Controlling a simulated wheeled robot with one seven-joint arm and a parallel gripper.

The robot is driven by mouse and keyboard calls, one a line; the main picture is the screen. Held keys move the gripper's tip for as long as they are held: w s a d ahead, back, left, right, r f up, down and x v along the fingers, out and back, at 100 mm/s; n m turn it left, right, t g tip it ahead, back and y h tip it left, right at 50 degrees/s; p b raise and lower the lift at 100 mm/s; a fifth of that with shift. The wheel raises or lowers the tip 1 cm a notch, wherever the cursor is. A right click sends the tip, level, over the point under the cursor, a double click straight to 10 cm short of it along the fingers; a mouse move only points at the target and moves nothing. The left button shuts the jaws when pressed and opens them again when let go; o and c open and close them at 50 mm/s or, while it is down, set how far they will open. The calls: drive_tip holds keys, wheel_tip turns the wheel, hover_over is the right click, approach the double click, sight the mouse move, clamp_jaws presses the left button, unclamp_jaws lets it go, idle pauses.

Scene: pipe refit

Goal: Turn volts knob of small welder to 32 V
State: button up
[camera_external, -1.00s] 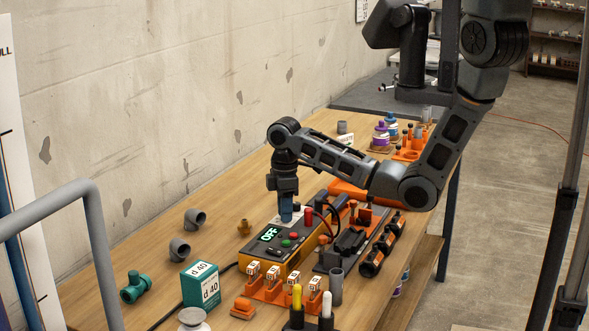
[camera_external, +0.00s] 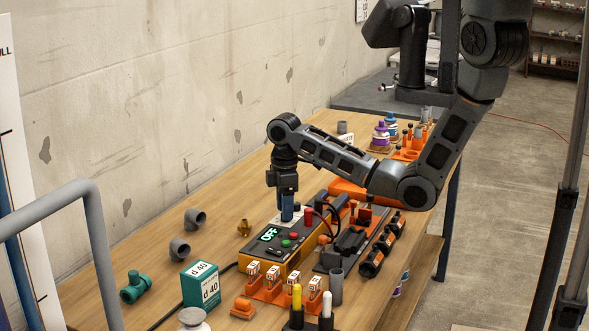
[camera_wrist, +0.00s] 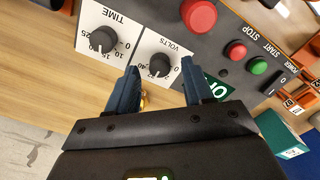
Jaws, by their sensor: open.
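The small welder (camera_external: 262,262) is an orange box with a dark top panel on the bench; its green display reads OFF. In the wrist view its black volts knob (camera_wrist: 159,66) sits on a white dial plate marked VOLTS. Its pointer is on the side toward my gripper; the exact value is too small to read. My gripper (camera_wrist: 160,70) is open, with one blue finger on each side of the volts knob. Contact with the knob cannot be told. In the external view my gripper (camera_external: 287,213) points down over the panel's far end and hides the dials.
The time knob (camera_wrist: 103,39) is left of the volts knob. A red terminal (camera_wrist: 199,15), the red stop button (camera_wrist: 236,51) and the green start button (camera_wrist: 259,66) are close by. A brass fitting (camera_external: 244,228) stands left of the welder; an orange rack (camera_external: 268,292) is in front.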

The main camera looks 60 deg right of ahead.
wheel_tip(320, 180, up, 5)
drive_tip(key=shift+d+f, duration=0.15)
drive_tip(key=shift+f, duration=0.05)
drive_tip(key=shift+w+r, duration=0.35)
drive_tip(key=shift+r, duration=0.3)
drive_tip(key=shift+s+r, duration=0.3)
drive_tip(key=shift+r, duration=0.1)
